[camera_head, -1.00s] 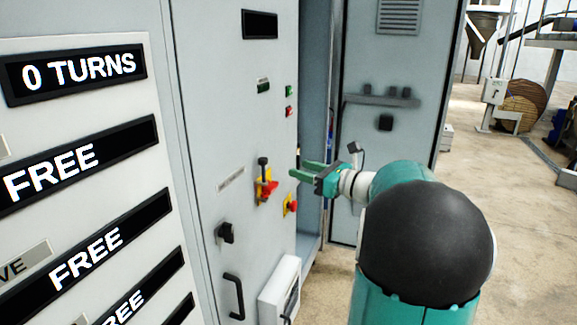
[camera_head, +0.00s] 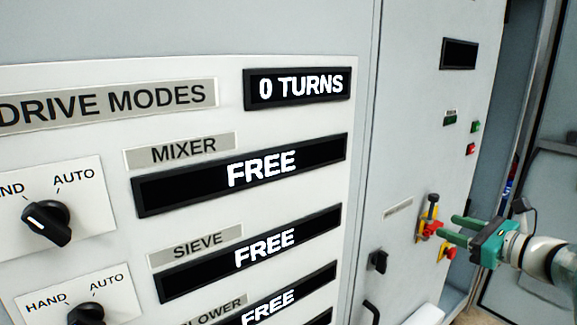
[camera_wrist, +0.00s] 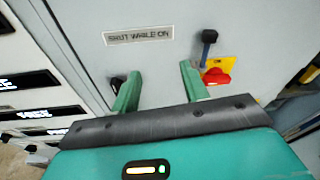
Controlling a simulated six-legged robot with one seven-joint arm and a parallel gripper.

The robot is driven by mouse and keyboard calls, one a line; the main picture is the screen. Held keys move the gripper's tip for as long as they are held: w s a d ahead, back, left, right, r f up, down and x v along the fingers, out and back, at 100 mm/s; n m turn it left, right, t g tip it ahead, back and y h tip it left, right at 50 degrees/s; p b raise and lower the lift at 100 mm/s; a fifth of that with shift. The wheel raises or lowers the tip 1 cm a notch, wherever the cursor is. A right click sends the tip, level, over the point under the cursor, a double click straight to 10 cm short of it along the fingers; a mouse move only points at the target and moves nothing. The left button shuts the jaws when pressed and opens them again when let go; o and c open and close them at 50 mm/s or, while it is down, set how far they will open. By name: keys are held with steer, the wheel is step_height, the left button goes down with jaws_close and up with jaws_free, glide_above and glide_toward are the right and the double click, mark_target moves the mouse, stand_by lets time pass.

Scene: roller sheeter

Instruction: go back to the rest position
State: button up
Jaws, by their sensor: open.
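My gripper (camera_head: 455,228) is at the right in the head view, its green fingers apart and empty. It is in front of the grey cabinet door (camera_head: 415,120), close to a red and yellow switch with a dark lever (camera_head: 430,222). In the wrist view my gripper (camera_wrist: 160,92) shows two spread green fingers with nothing between them. The red switch handle (camera_wrist: 216,76) is just right of the right finger there. A label reading "SHUT WHILE ON" (camera_wrist: 139,36) is on the door above the fingers. Whether a finger touches the switch I cannot tell.
A drive modes panel (camera_head: 240,110) fills the left, with displays reading "0 TURNS" (camera_head: 297,87) and "FREE" (camera_head: 240,173). A hand/auto knob (camera_head: 46,222) is at far left. A black door knob (camera_head: 378,261) and a red push button (camera_head: 450,253) are near my gripper.

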steer(key=s+a+f+n+g, duration=0.2)
steer(key=s+a+n+g, duration=0.15)
steer(key=a+n, duration=0.45)
steer(key=s+a+f+n+g, duration=0.3)
steer(key=a+n+g, duration=0.1)
steer(key=a, duration=0.8)
steer(key=s+a+f+n+h, duration=0.2)
steer(key=s+n+h, duration=0.1)
steer(key=s+n, duration=0.3)
steer(key=s+a+f+n+g+h, duration=0.1)
steer(key=s+a+f+n+h, duration=0.2)
steer(key=s+n, duration=0.4)
steer(key=n+h, duration=0.1)
steer(key=n, duration=0.2)
steer(key=shift+s+a+n, duration=0.2)
steer(key=shift+s+n, duration=0.05)
steer(key=shift+n, duration=0.15)
